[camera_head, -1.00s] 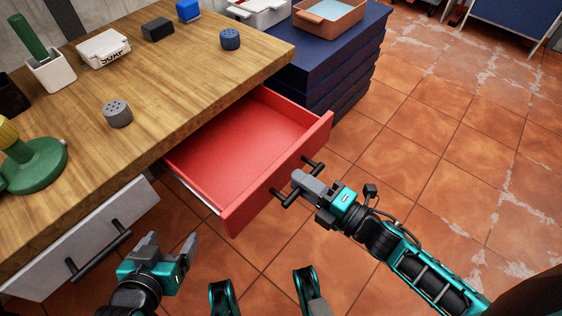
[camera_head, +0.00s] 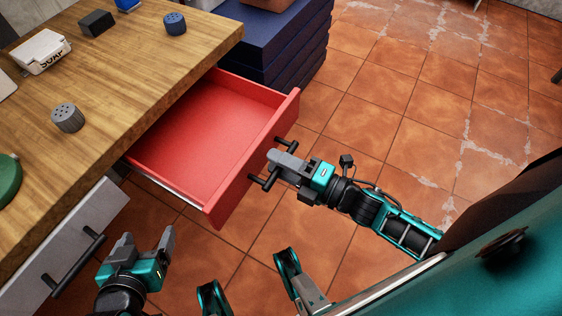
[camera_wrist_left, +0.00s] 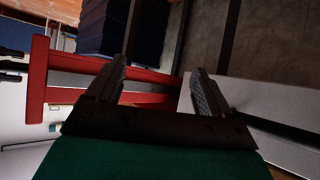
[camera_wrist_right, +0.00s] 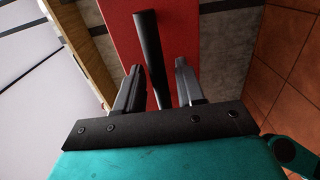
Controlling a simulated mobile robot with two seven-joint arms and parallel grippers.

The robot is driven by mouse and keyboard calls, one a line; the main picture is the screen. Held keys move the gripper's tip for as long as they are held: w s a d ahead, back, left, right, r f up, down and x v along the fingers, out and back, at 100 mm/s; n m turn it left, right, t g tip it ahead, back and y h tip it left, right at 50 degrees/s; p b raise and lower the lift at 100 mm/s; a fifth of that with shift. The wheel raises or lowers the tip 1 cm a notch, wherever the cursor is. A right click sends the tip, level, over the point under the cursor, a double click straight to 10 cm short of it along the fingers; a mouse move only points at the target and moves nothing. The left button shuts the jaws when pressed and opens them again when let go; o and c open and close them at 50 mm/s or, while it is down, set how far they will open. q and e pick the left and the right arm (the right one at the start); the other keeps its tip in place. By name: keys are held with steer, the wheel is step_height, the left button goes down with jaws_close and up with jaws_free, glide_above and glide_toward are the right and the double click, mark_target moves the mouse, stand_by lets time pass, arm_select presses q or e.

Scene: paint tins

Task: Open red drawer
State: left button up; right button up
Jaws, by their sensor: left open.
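The red drawer (camera_head: 195,130) stands well out from under the wooden tabletop, and its inside looks empty. Its dark bar handle (camera_head: 266,178) is on the front panel. My right gripper (camera_head: 273,160) is at this handle. My left gripper (camera_head: 148,238) is open and empty, in front of the grey drawer, left of the red one. In the left wrist view the red drawer's edge (camera_wrist_left: 38,80) shows beyond the fingers.
The grey drawer (camera_head: 60,245) with a dark handle is at lower left. The wooden tabletop (camera_head: 130,85) carries a soap box (camera_head: 40,50) and small round items. A dark blue cabinet (camera_head: 285,45) stands behind the red drawer. The tiled floor (camera_head: 400,90) is clear on the right.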

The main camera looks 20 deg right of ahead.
steer(key=shift+s, duration=0.1)
steer(key=p+v, duration=0.1)
steer(key=v, duration=1.1)
steer(key=shift+s+d, duration=0.25)
